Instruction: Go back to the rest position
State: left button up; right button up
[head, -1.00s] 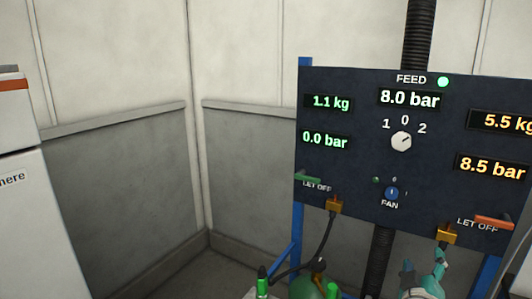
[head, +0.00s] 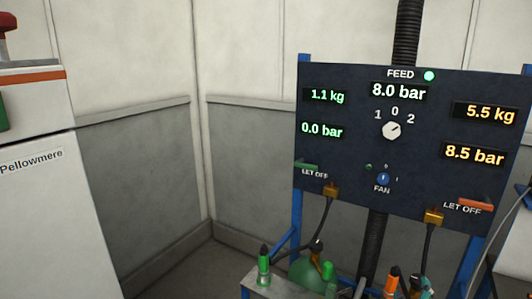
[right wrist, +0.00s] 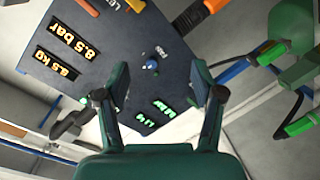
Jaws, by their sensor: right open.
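My right gripper (right wrist: 163,88) shows in the right wrist view with its two dark green fingers spread and nothing between them. The feed panel (right wrist: 185,72) lies beyond the fingers and appears turned over in that view. In the head view, a small teal part at the bottom edge, partly behind an orange-topped fitting, seems to belong to my right gripper (head: 418,288); its fingers cannot be made out there. My left gripper is in neither view.
The dark panel (head: 350,150) stands right of centre, with readouts, a white knob (head: 391,131) and two let-off levers. A green-topped fitting (head: 264,262) and hoses are below. A white cabinet (head: 45,215) stands left. Bare floor shows between.

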jog(key=s+a+f+g+y, duration=0.2)
jog(key=s+a+f, duration=0.15)
jog(key=f, duration=0.45)
jog(key=s+a+f+g+y, duration=0.25)
jog(key=a+f, duration=0.25)
jog(key=f, duration=0.4)
jog(key=s+a+f+g+y, duration=0.1)
jog(key=s+a+f+y, duration=0.25)
jog(key=f, duration=0.45)
jog(key=s+a+f+m+g+y, duration=0.2)
jog(key=s+a+f+m+g, duration=0.1)
jog(key=s, duration=0.5)
jog(key=s+a+f+m+g+y, duration=0.2)
jog(key=s+a+f+m+g, duration=0.1)
jog(key=s+a+g, duration=0.2)
jog(key=s+a, duration=0.2)
jog(key=s, duration=0.2)
jog(key=shift+s+f, duration=0.15)
jog(key=shift+f, duration=0.15)
